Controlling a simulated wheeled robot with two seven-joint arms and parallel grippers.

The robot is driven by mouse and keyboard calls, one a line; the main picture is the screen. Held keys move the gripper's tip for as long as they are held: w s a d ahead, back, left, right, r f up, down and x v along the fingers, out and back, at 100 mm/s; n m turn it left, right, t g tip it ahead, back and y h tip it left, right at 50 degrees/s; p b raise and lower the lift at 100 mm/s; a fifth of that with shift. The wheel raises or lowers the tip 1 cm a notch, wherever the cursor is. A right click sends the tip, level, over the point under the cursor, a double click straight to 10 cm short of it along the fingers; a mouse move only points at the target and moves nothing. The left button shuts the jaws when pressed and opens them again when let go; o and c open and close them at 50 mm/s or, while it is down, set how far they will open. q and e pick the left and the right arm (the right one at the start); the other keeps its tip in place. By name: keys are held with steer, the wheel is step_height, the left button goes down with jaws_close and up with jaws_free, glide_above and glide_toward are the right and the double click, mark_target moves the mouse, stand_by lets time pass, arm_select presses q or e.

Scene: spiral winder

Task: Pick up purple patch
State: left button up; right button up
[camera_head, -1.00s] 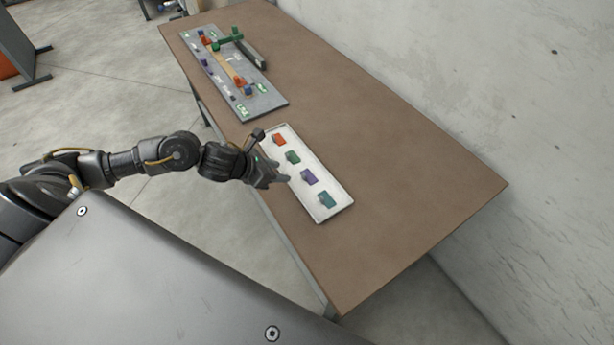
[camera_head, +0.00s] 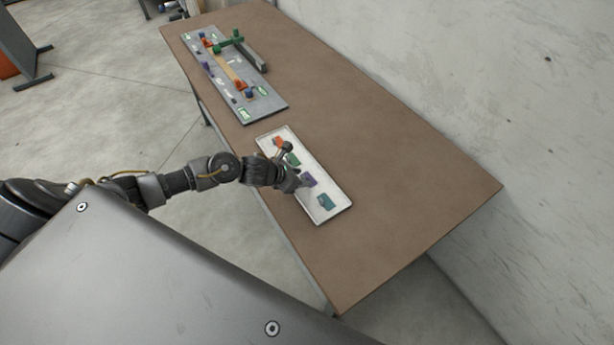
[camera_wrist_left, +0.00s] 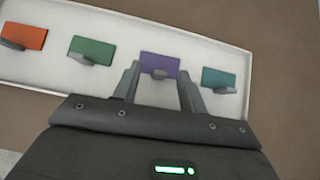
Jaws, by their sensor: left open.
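The purple patch (camera_wrist_left: 160,64) lies in a white tray (camera_head: 337,209), third in a row of coloured patches, with a small grey piece at its lower edge. In the head view the purple patch (camera_head: 310,180) shows just right of my left gripper (camera_head: 298,182). In the left wrist view my left gripper (camera_wrist_left: 160,90) is open, its two fingers pointing at the patch, one on each side of its lower part. I see nothing between the fingers but the patch and its grey piece; contact cannot be told. My right gripper is not in view.
An orange patch (camera_wrist_left: 24,36) and a green patch (camera_wrist_left: 91,50) lie left of the purple one, a teal patch (camera_wrist_left: 219,78) right of it. A grey board (camera_head: 262,104) with coloured parts stands farther back. The brown table (camera_head: 400,180) is bare right of the tray.

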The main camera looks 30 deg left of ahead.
arm_select(q)
steer(key=shift+w+d+f, duration=0.15)
steer(key=shift+w+f, duration=0.15)
steer(key=shift+f, duration=0.05)
jaws_close()
steer(key=shift+r, duration=0.1)
steer(key=shift+r, duration=0.2)
step_height(320, 180, up, 2)
steer(key=a+f+b+v, duration=0.1)
steer(key=b+v, duration=0.5)
steer(key=v, duration=1.1)
steer(key=shift+s+a+f, duration=0.3)
steer(key=shift+s+a, duration=0.15)
steer(key=shift+a, duration=0.3)
